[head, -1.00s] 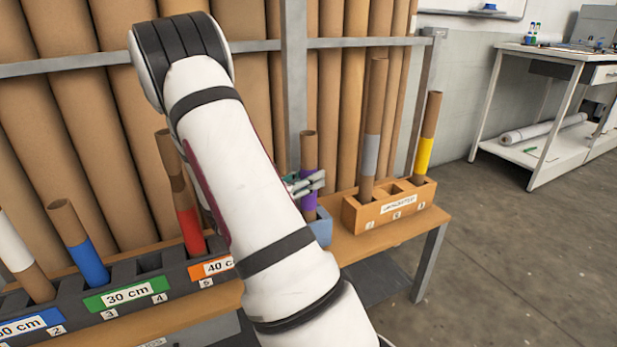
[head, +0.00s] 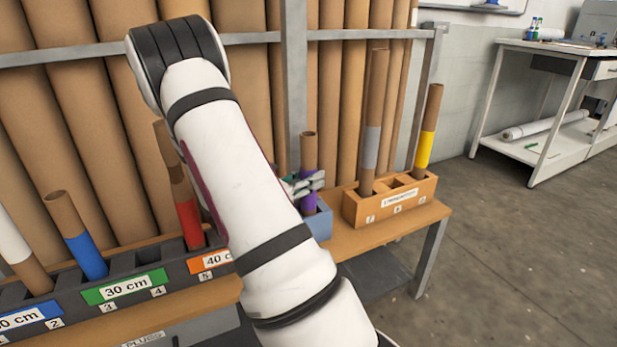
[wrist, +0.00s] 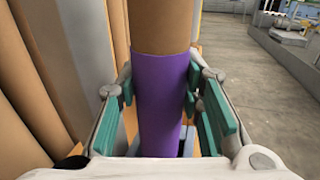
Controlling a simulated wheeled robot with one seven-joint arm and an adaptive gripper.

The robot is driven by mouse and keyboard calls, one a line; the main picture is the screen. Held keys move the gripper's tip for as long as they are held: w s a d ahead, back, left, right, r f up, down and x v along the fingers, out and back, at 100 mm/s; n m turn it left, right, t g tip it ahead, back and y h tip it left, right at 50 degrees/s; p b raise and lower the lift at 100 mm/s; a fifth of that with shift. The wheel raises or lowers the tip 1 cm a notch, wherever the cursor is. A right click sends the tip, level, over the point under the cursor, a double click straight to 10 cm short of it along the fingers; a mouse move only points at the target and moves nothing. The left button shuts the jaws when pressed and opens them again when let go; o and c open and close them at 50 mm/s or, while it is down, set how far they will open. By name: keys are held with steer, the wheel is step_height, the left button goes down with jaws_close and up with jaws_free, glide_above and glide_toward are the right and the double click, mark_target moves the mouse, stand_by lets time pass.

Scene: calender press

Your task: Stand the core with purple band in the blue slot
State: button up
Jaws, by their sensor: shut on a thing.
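The core with purple band (head: 308,165) is a brown cardboard tube, upright in the head view. Its purple band (wrist: 160,95) fills the middle of the wrist view. My gripper (head: 303,184) is shut on the core at the band, with a teal pad on each side (wrist: 160,105). The core's lower end is at the blue slot block (head: 319,224) on the bench. My arm hides much of that block, and I cannot tell how deep the core's end sits.
An orange wooden rack (head: 400,200) right of the blue block holds a grey-banded core (head: 373,130) and a yellow-banded core (head: 428,135). A dark rack (head: 130,285) on the left holds white-, blue- and red-banded cores. Tall brown rolls (head: 90,140) stand behind.

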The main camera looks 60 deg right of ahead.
steer(key=shift+f+b, duration=0.35)
steer(key=shift+f, duration=0.45)
steer(key=o, duration=1.3)
steer(key=shift+c, duration=0.2)
steer(key=v, duration=1.2)
